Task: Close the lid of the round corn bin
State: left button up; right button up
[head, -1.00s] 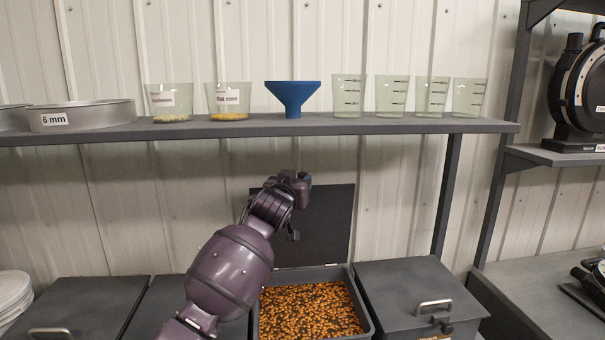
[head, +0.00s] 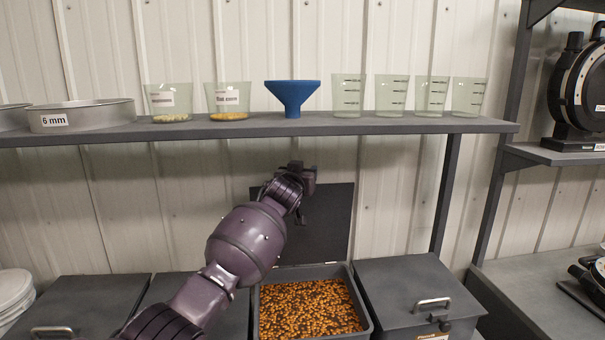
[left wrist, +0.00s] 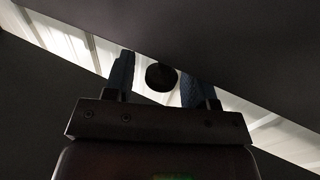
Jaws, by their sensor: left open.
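The corn bin is open, with its dark lid (head: 328,222) raised upright against the wall. Orange and dark kernels (head: 312,306) fill the bin, inside its grey rim (head: 366,315). My left gripper (head: 305,176) is at the lid's upper edge, in front of it, and my arm hides the lid's left part. In the left wrist view the two blue fingers (left wrist: 160,88) are apart, with a dark surface close beyond them. A dark round shape (left wrist: 161,77) shows between them; I cannot tell whether anything touches. My right gripper is not in view.
Closed grey bins with handles stand to the right (head: 415,290) and left (head: 70,305). A shelf (head: 390,126) above holds a blue funnel (head: 292,97), clear cups (head: 349,95) and a sieve (head: 82,115). The wall is close behind the lid.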

pick_arm(q)
jog(key=shift+c, duration=0.3)
grip_shut()
jog(key=shift+s, duration=0.1)
